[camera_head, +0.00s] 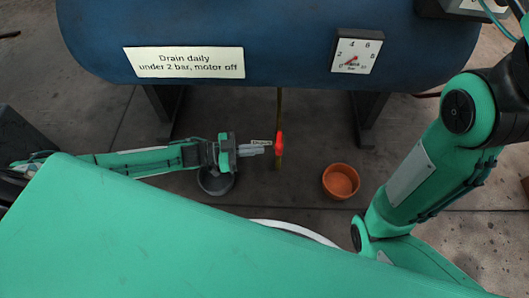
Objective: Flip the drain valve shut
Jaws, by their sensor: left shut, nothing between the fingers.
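The drain valve has a red handle (280,144) on a thin brownish pipe (279,112) that hangs below the blue tank (270,35). The handle looks upright, along the pipe. My left gripper (267,148) comes in from the left, shut and empty, with its fingertips close beside the red handle. I cannot tell whether they touch it. A small tag (262,142), its print too small to read, shows by the fingers. My right arm is at the right; its gripper is out of view.
A sign (184,62) reads "Drain daily under 2 bar, motor off". A gauge (356,51) has its red needle toward the low end. Tank legs (367,118) flank the pipe. An orange pot (341,181) and a dark bucket (216,184) stand on the floor.

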